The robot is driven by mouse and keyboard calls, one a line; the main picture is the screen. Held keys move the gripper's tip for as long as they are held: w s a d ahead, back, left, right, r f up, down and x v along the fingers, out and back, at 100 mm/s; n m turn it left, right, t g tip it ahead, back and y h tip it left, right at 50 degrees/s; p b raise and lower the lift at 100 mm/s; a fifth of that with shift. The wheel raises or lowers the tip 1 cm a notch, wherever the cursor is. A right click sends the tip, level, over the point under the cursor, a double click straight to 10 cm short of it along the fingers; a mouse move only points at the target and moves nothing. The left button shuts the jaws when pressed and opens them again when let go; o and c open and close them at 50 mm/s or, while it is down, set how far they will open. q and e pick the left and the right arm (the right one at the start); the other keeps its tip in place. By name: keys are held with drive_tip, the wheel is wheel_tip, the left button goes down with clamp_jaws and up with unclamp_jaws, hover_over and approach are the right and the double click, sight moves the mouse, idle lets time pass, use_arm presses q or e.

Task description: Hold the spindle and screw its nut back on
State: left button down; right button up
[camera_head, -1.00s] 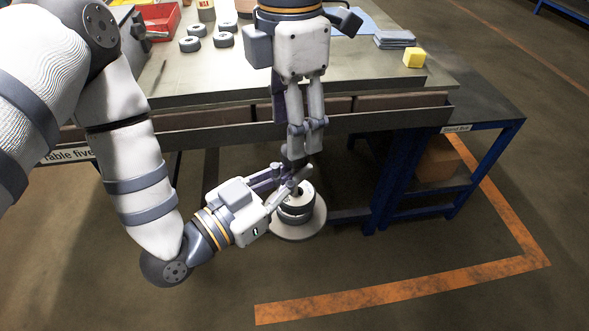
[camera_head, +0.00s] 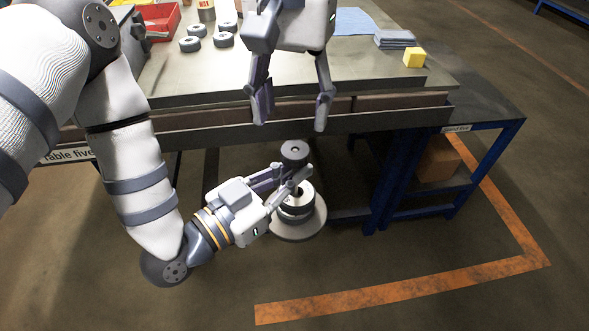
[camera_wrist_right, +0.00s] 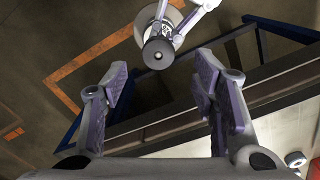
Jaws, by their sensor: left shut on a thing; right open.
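The spindle (camera_head: 298,190) stands upright on a round pale base (camera_head: 304,231), with stacked grey and white discs (camera_head: 296,214) around it. My left gripper (camera_head: 291,176) is shut on the upper part of the spindle, just above the discs. In the right wrist view the nut (camera_wrist_right: 157,53) lies ahead, between and beyond the fingertips. My right gripper (camera_head: 292,118) is open and empty, above and apart from the nut.
The workbench (camera_head: 390,88) edge runs behind the spindle, close to the right gripper. On it are several loose discs (camera_head: 223,40), a red bin (camera_head: 160,20), a yellow block (camera_head: 414,57) and grey pads (camera_head: 394,39). A blue-framed stand (camera_head: 440,190) is at right. Floor in front is clear.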

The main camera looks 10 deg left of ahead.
sight(295, 150)
drive_tip(key=n, duration=0.6)
drive_tip(key=shift+w+d+r, duration=0.1)
drive_tip(key=shift+w+r, duration=0.05)
drive_tip(key=shift+r, duration=0.15)
drive_tip(key=n, duration=0.4)
drive_tip(key=shift+w+d+r, duration=0.1)
drive_tip(key=shift+w+r, duration=0.05)
wheel_tip(295, 150, down, 8)
drive_tip(key=shift+f, duration=0.1)
